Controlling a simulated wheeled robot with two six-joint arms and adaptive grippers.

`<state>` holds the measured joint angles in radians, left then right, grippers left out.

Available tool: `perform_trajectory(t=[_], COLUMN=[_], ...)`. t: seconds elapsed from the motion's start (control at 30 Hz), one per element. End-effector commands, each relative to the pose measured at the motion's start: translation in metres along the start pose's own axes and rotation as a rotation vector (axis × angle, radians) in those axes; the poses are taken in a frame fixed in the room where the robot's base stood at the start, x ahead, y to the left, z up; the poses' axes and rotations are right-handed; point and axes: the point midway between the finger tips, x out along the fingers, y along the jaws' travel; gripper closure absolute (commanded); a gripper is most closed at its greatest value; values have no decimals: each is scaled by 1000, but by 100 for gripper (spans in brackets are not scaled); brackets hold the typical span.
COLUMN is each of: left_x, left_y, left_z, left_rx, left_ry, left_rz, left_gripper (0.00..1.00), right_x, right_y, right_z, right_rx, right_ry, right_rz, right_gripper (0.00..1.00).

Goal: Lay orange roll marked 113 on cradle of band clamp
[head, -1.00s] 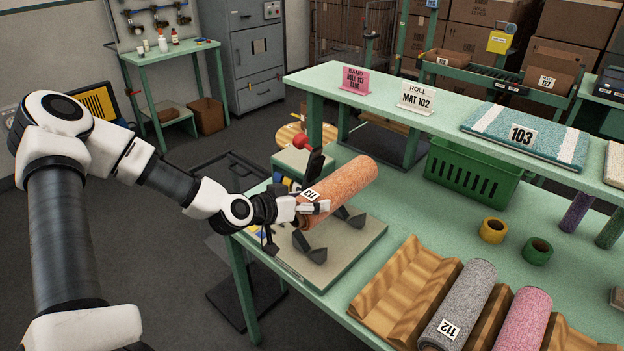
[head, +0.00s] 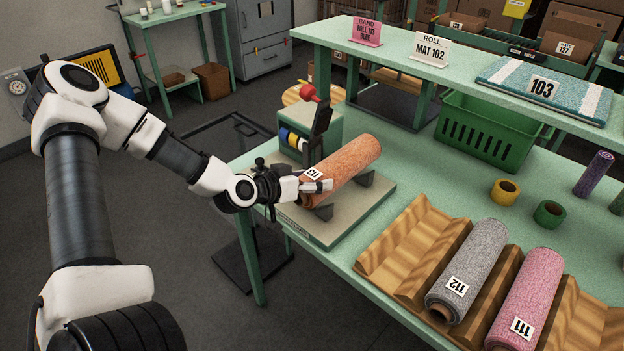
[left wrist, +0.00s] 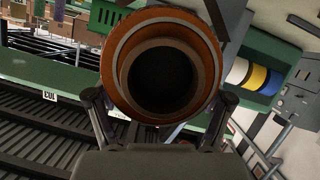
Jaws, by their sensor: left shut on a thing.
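The orange roll (head: 348,166) with a white 113 label lies across the dark V-shaped cradle (head: 365,181) of the band clamp (head: 321,122). The roll looks to be at the cradle's height; I cannot tell whether it bears its full weight there. My left gripper (head: 318,185) is shut on the roll's near end. In the left wrist view, the roll's hollow end (left wrist: 163,78) fills the middle, between the two fingers. The band clamp has a red knob and stands on a pale base plate (head: 340,222). My right gripper is not in view.
A wooden trough rack (head: 400,240) holds a grey roll (head: 467,270) marked 112 and a pink roll (head: 525,300) marked 111. Yellow (head: 505,192) and green (head: 549,214) tape rolls lie on the bench. A green basket (head: 485,130) stands under the shelf bearing mat 103 (head: 540,88).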

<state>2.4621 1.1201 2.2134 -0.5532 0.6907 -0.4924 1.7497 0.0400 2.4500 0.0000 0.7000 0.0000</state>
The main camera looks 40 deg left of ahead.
Motion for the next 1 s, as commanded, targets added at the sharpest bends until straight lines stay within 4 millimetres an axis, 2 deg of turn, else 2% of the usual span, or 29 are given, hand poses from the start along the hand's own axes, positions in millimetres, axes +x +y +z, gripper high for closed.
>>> perform_trajectory(t=[0.07,0.37,0.4,0.43,0.8,1.0], left_x=[3,3,3,3,2,-6], left_y=[-2,-2,-2,-2,-2,4], left_z=[6,6,6,6,5,-16], left_rx=[1,1,1,1,-1,-5], left_ry=[1,1,1,1,0,7], left_rz=[0,0,0,0,-1,-1], left_gripper=[64,64,6,0,0,0], right_x=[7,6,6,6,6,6], right_y=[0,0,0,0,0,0], right_z=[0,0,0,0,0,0], right_rx=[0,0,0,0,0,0], right_ry=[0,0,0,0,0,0], right_rz=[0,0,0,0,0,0], right_gripper=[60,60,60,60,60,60])
